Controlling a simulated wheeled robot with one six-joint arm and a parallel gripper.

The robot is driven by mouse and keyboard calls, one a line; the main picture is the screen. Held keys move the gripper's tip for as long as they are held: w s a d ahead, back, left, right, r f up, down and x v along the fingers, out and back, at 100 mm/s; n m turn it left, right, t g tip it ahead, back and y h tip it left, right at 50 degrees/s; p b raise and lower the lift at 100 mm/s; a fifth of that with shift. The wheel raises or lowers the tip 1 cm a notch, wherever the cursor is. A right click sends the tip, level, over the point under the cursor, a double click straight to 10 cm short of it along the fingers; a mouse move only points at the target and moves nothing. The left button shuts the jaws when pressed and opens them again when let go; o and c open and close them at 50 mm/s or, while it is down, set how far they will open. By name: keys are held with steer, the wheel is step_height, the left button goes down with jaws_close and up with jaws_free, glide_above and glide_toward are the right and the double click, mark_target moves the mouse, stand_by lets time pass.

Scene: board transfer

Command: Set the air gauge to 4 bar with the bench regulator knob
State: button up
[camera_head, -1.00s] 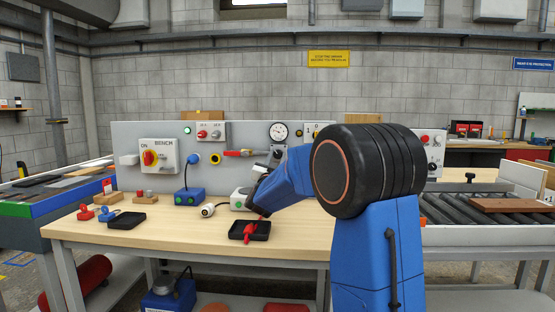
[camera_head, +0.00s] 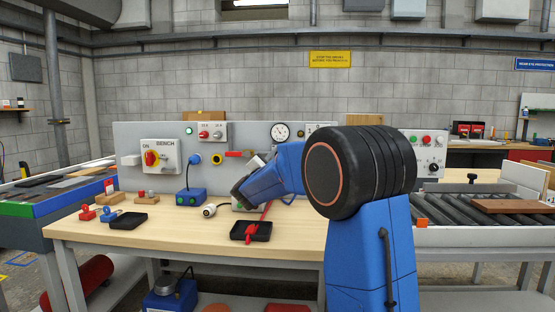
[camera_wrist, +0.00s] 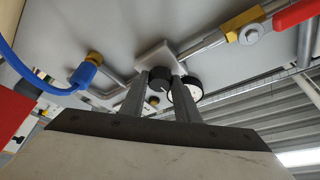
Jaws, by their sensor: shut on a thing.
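The air gauge (camera_head: 280,132) is a white round dial high on the grey panel behind the bench. Its needle reading is too small to tell. In the wrist view the gauge (camera_wrist: 191,92) is partly hidden behind the right finger. The black regulator knob (camera_wrist: 159,76) stands out from a pale block on the panel. My gripper (camera_wrist: 160,84) is shut on the knob, with one finger on each side of it. In the head view my arm hides the knob and most of the gripper.
A red-handled valve (camera_head: 235,154) and a yellow-ringed port (camera_head: 217,159) are left of the arm. A blue box with a cable (camera_head: 190,197) and a black tray (camera_head: 262,236) are on the bench (camera_head: 180,243). A blue hose (camera_wrist: 50,86) shows close by in the wrist view.

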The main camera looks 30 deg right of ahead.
stand_by(0.3)
steer(key=o, duration=1)
steer(key=shift+o, duration=0.2)
steer(key=v, duration=1.7)
steer(key=shift+a, duration=0.2)
steer(key=shift+s, duration=0.1)
